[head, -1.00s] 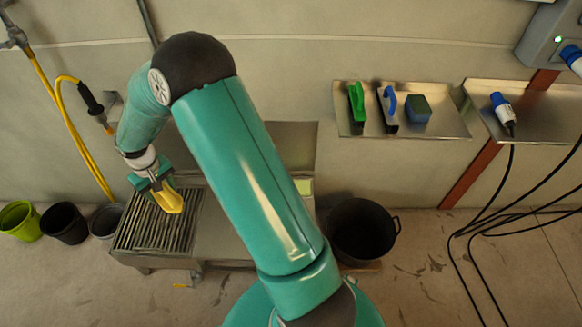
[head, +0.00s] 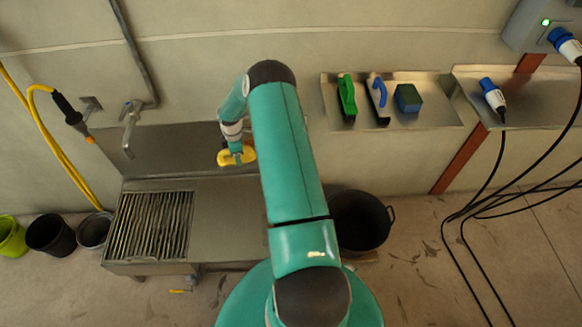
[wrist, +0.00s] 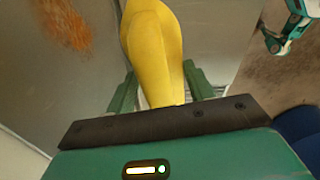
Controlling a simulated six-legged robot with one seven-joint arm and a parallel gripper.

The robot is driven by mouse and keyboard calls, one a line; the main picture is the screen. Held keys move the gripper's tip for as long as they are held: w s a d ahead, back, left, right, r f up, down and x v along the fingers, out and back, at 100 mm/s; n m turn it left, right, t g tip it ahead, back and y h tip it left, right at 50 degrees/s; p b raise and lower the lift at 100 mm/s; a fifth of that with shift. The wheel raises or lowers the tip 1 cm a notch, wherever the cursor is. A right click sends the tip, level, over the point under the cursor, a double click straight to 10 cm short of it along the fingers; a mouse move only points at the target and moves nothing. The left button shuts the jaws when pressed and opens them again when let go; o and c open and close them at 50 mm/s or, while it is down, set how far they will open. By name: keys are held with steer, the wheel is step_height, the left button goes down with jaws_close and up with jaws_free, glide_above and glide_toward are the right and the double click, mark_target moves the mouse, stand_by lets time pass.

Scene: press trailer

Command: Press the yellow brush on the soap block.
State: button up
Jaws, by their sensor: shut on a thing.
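My gripper (head: 236,148) is shut on the yellow brush (head: 236,158) and holds it above the right, flat part of the steel sink unit (head: 225,215), near its back panel. In the wrist view the brush's yellow body (wrist: 152,50) stands between the two green fingers, and its bristles do not show. I cannot see the soap block now; my arm covers the right end of the sink unit, where a pale yellow-green block showed earlier.
A wall tap (head: 130,125) and a yellow hose (head: 45,135) are at left. A wall shelf (head: 440,112) at right holds a green tool (head: 347,95), a blue-handled tool (head: 378,95) and a blue-green sponge (head: 407,98). Buckets (head: 50,235) stand on the floor.

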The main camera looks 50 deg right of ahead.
steer(key=s+d+f+n, duration=0.7)
steer(key=s+d+f, duration=0.7)
steer(key=d+f, duration=0.15)
steer(key=shift+w+d+f, duration=0.1)
steer(key=shift+d+f, duration=0.1)
steer(key=shift+f, duration=1.1)
steer(key=shift+d+f, duration=0.15)
steer(key=shift+f, duration=1.15)
steer(key=shift+f, duration=0.6)
steer(key=shift+r, duration=0.1)
step_height(320, 180, up, 7)
